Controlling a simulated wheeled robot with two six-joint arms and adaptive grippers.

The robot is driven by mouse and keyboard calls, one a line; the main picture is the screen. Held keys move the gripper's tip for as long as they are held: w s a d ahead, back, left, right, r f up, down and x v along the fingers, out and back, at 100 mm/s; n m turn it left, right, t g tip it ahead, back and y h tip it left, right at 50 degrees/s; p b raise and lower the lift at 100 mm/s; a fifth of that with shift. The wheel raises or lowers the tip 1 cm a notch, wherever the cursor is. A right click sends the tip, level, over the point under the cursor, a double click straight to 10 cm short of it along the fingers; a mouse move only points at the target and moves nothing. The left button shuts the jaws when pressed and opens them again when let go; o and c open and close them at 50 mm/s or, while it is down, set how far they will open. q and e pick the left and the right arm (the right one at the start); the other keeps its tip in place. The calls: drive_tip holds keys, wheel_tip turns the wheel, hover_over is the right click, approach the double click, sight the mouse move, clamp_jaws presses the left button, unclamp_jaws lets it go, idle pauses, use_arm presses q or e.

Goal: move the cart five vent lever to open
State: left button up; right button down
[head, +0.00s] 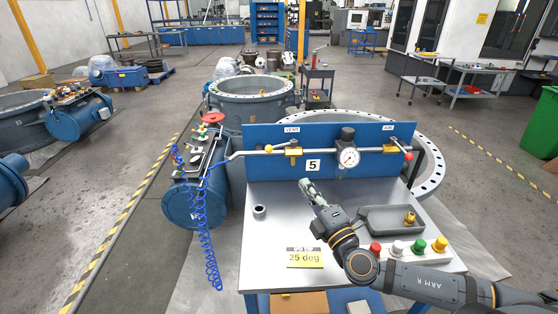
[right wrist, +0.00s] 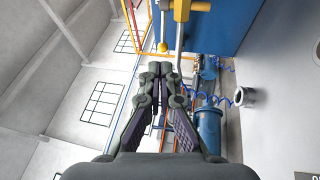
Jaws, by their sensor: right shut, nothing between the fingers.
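The cart with the number 5 plate (head: 313,166) has a blue back panel (head: 350,170) with a pipe along it. Under the VENT label sits a brass vent valve (head: 293,151). Its lever, ending in a yellow ball (head: 268,149), points left, roughly along the pipe. In the right wrist view the yellow ball (right wrist: 163,47) hangs just beyond the fingertips, beside the pipe and the brass valve body (right wrist: 187,7). My right gripper (head: 306,183) is shut and empty, in front of the panel below the vent valve; its fingers are together in the wrist view (right wrist: 160,70). My left gripper is out of view.
A gauge (head: 348,157) and the red-tipped AIR lever (head: 408,155) are to the right. The cart top holds a grey tray (head: 385,227), coloured buttons (head: 418,246), a small cup (head: 259,211) and a "25 deg" sign (head: 304,257). A blue coiled hose (head: 207,235) hangs left.

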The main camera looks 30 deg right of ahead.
drive_tip(key=b, duration=0.3)
approach(278, 147)
drive_tip(key=w+p, duration=0.2)
drive_tip(key=w, duration=0.1)
drive_tip(key=w+r+p, duration=0.1)
drive_tip(key=w+p, duration=0.2)
drive_tip(key=shift+d+r, duration=0.2)
drive_tip(key=shift+w, duration=0.25)
drive_tip(key=shift+w+f+p, duration=0.1)
drive_tip(key=shift+p, duration=0.2)
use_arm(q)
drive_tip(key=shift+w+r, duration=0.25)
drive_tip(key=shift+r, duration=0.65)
use_arm(e)
drive_tip(key=shift+f, duration=0.1)
